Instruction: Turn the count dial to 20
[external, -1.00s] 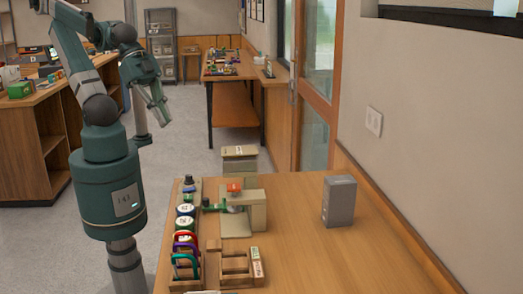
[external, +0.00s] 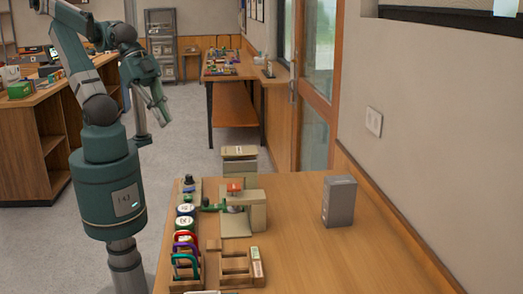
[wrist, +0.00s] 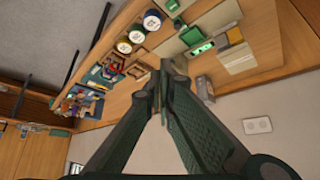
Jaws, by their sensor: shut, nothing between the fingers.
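My gripper (external: 160,110) hangs in the air left of the wooden table and well above the floor. In the wrist view my gripper (wrist: 165,66) shows its two fingers meeting at the tips, shut and empty. A beige device (external: 258,212) with an orange-red top piece (external: 234,188) and a green arm (external: 212,207) stands on the table, apart from my gripper. The wrist view shows a green unit with a small lit green panel (wrist: 202,48). I cannot make out a count dial or any number on one in either view.
A rack of round-lidded jars (external: 184,222) and coloured loops (external: 184,246) lines the table's left edge. A wooden divided tray (external: 236,268) lies beside it. A grey box (external: 339,201) stands to the right. The table's right part (external: 350,260) is clear. A wall bounds it.

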